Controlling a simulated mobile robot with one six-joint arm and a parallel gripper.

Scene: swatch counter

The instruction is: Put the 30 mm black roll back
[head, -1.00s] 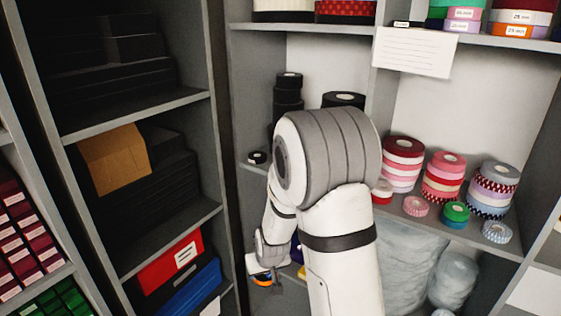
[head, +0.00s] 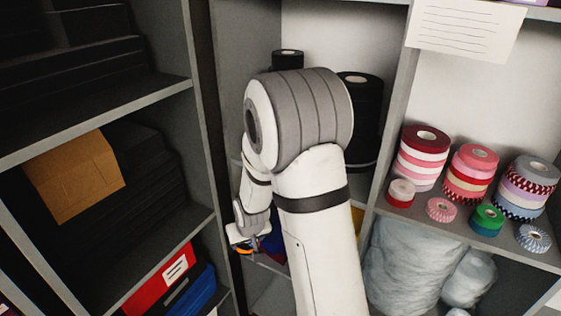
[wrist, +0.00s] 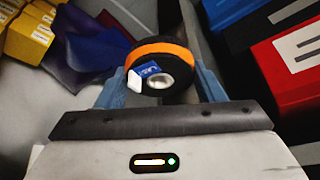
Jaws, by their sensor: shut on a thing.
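In the wrist view a black roll (wrist: 180,72) with an orange band and a small blue-and-white label sits between the two blue fingers of my gripper (wrist: 163,90). My gripper is shut on it; I cannot read a width on the label. In the head view my gripper (head: 243,243) is low at the left of the open shelf bay, below the middle shelf, with a bit of orange at its tip. Two stacks of black rolls stand on the middle shelf, a left one (head: 288,58) and a wider right one (head: 368,100). My arm hides much of them.
Coloured ribbon rolls (head: 423,160) stand on the shelf right of the divider. A white card (head: 465,28) hangs above them. Wrapped bundles (head: 405,265) fill the space below. A red box (head: 160,280) and blue box (head: 193,293) are at the left. Yellow boxes (wrist: 28,35) and dark cloth (wrist: 90,45) lie near my gripper.

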